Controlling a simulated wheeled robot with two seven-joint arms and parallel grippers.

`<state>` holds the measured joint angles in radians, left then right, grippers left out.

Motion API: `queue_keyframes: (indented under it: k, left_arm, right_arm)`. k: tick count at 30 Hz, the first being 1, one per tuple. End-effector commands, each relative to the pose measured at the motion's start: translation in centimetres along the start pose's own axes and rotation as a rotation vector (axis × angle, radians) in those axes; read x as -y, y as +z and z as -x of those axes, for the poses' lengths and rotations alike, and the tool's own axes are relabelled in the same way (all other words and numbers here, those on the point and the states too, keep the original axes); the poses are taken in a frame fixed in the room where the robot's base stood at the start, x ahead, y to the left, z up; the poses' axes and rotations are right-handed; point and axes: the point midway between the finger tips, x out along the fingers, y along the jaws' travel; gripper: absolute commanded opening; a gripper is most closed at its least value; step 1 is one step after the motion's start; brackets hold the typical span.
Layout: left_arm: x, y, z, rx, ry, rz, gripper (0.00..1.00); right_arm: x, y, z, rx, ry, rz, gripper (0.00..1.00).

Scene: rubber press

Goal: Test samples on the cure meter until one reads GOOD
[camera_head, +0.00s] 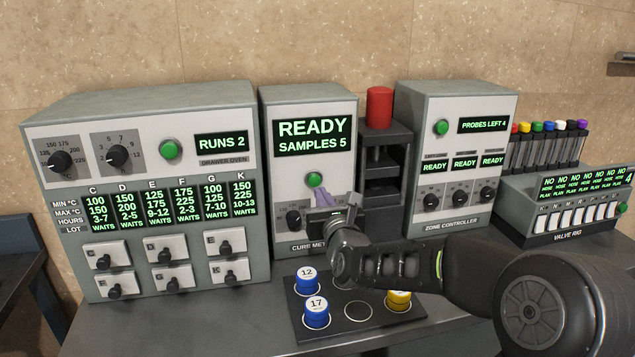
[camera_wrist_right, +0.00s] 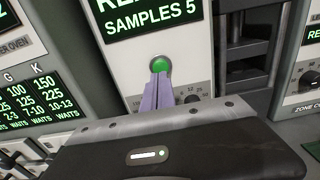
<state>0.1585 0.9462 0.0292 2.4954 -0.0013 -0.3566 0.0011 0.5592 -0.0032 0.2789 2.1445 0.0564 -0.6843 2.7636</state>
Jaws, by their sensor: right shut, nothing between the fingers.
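The cure meter (camera_head: 310,100) stands at the back middle. Its screen (camera_head: 313,135) reads READY and SAMPLES 5. My right gripper (camera_head: 322,196) is shut and empty, with its purple fingertips just below or at the meter's green button (camera_head: 314,180). The right wrist view shows the fingertips (camera_wrist_right: 160,80) overlapping the lower part of the button (camera_wrist_right: 160,64); I cannot tell whether they touch it. Blue sample 12 (camera_head: 308,277), blue sample 17 (camera_head: 316,313) and a yellow sample (camera_head: 398,300) sit on the dark tray (camera_head: 340,334). The yellow one is partly behind my arm. My left gripper is not in view.
The drawer oven (camera_head: 150,115), reading RUNS 2, stands at left. A dark press with a red top (camera_head: 379,107) stands right of the meter. The zone controller (camera_head: 465,100) and valve rig (camera_head: 565,238) are further right. The bench's front left is clear.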

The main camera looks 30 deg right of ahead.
Motion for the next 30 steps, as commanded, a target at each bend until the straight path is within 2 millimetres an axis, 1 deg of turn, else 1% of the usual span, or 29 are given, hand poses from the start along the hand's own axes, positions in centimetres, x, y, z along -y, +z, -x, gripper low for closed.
queue_keyframes:
  k: [1, 3, 6, 9, 12, 21, 23, 26, 30]
  left_arm:
    - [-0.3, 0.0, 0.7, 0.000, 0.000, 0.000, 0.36]
    - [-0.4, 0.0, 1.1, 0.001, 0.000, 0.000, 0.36]
    - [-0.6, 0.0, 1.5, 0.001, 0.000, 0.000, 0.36]
    - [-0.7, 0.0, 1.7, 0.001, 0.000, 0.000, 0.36]
    - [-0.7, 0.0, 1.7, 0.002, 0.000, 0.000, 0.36]
    - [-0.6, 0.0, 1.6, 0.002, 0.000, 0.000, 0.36]
    - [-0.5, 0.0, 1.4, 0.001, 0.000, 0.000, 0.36]
    - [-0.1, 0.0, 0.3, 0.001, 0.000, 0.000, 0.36]
    - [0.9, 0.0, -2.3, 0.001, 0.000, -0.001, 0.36]
  right_arm:
    - [0.1, 0.2, -1.0, -0.003, -0.001, -0.001, 0.00]
    - [0.1, 0.2, -2.1, -0.003, -0.001, -0.001, 0.00]
    - [0.1, 0.2, -3.3, -0.001, -0.001, -0.002, 0.00]
    - [0.0, 0.1, -4.0, 0.000, 0.000, 0.000, 0.00]
    - [0.0, 0.0, -4.3, -0.001, 0.000, 0.000, 0.00]
    - [0.0, -0.1, -4.3, 0.000, 0.000, 0.001, 0.00]
    - [0.0, -0.2, -4.3, 0.000, -0.001, 0.001, 0.00]
    - [0.1, -0.6, -4.6, 0.001, -0.004, 0.003, 0.00]
    - [0.3, -1.1, -5.2, 0.000, -0.012, 0.007, 0.00]
